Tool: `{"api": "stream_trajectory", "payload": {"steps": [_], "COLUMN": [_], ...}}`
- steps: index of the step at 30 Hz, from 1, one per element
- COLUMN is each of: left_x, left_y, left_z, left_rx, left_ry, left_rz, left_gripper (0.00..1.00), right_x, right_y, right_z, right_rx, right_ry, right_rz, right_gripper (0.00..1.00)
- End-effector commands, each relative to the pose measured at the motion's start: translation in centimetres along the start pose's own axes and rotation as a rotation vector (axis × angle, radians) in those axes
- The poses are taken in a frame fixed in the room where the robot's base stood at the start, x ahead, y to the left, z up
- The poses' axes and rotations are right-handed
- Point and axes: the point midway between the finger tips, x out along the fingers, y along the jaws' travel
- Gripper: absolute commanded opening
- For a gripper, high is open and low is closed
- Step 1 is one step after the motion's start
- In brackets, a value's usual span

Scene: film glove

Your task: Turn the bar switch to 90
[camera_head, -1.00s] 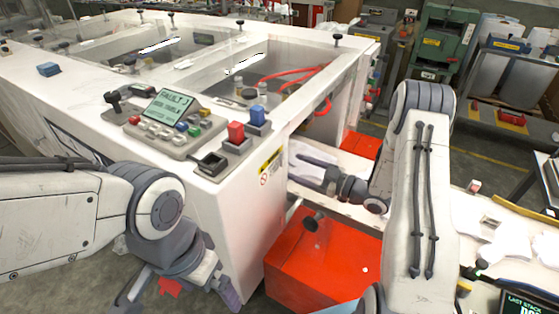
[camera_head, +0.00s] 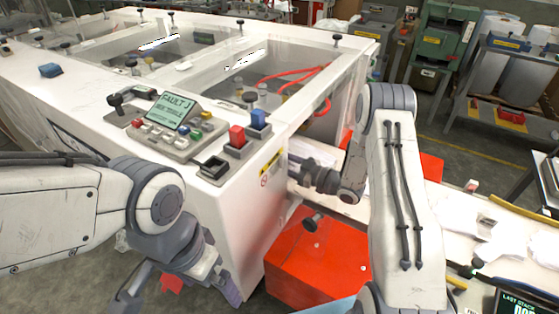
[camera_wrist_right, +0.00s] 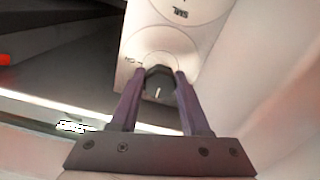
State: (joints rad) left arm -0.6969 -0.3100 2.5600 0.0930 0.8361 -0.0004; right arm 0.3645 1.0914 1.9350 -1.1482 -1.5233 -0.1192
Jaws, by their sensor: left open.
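In the right wrist view the bar switch (camera_wrist_right: 158,82) is a dark knob with a pale pointer line, set on a white round-marked panel. The two purple fingers of my right gripper (camera_wrist_right: 160,85) stand on either side of it, tips very close to its sides. I cannot tell whether they press on it. In the head view my right wrist reaches to the end face of the white machine (camera_head: 235,225); the switch is not visible there.
A control panel (camera_head: 172,125) with a "FAULT" screen and coloured buttons sits on the machine top. Red and blue switches stand beside it. A red box (camera_head: 320,265) is below my right arm. A white table (camera_head: 465,235) with pale cloths lies to the right.

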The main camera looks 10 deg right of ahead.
Motion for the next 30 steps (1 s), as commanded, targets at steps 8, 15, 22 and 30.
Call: {"api": "stream_trajectory", "payload": {"steps": [8, 15, 22, 30], "left_x": [0.01, 0.05, -0.01, -0.3], "left_y": [0.0, 0.0, 0.0, 0.02], "left_z": [0.0, 0.0, 0.0, -0.02], "left_rx": [0.0, 0.0, 0.0, 0.0], "left_ry": [0.0, 0.0, 0.0, 0.0], "left_rz": [0.0, 0.0, 0.0, 0.0], "left_gripper": [0.98, 0.98, 0.98, 0.98], "right_x": [-0.05, -0.07, -0.07, -0.08], "right_y": [0.01, 0.02, 0.06, 0.1], "right_z": [-0.02, -0.02, -0.04, -0.05], "right_rx": [0.026, 0.146, 0.345, 0.603], "right_ry": [0.0, 0.0, 0.0, 0.0], "right_rz": [0.0, 0.0, 0.0, 0.0], "right_gripper": [0.0, 0.0, 0.0, 0.0]}}
